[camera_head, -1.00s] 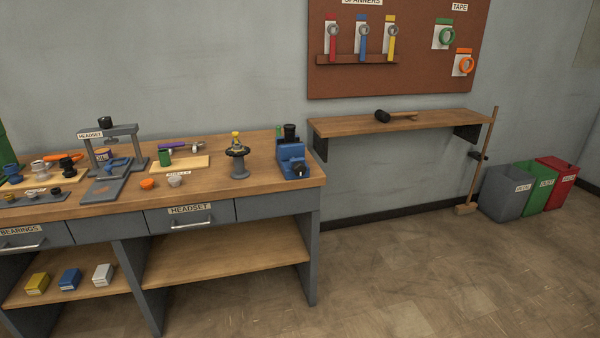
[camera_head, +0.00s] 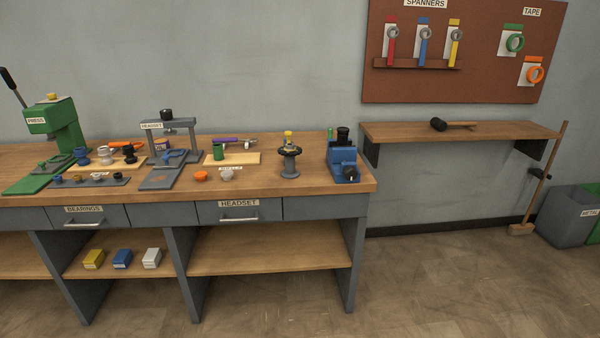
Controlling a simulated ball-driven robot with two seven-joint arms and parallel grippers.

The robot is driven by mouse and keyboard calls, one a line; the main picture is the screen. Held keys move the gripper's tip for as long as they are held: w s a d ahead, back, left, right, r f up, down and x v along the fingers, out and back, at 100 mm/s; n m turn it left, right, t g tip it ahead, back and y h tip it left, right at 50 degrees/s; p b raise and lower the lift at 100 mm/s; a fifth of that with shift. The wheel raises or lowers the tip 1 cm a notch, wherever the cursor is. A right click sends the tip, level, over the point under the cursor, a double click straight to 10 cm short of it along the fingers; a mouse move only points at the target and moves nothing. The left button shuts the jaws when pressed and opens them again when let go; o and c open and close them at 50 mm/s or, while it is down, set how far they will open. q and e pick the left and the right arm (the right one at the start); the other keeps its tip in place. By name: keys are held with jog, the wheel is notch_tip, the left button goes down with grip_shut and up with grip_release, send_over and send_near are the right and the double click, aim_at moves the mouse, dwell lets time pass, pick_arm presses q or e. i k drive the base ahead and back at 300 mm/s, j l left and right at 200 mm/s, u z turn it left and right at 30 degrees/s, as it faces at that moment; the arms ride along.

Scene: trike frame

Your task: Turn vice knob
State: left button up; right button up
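A blue vice (camera_head: 342,158) stands at the right end of the wooden workbench (camera_head: 300,185), close to its front right corner. A dark knob (camera_head: 350,172) sits low on the vice's front face, and a black round part shows on its top. What the vice holds, if anything, is too small to tell. Neither of my grippers shows in the head view.
Left of the vice stand a dark stand with a yellow top (camera_head: 289,155), a grey headset press (camera_head: 175,135) and a green press (camera_head: 55,130). A broom (camera_head: 540,180) leans right. Floor before the bench is clear.

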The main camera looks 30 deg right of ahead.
aim_at(351, 174)
jog(key=i+l+u, duration=0.15)
jog(key=l+u, duration=0.55)
jog(key=l, duration=0.2)
jog(key=i+l+u, duration=0.1)
jog(key=l+u, duration=0.25)
jog(key=l, duration=0.2)
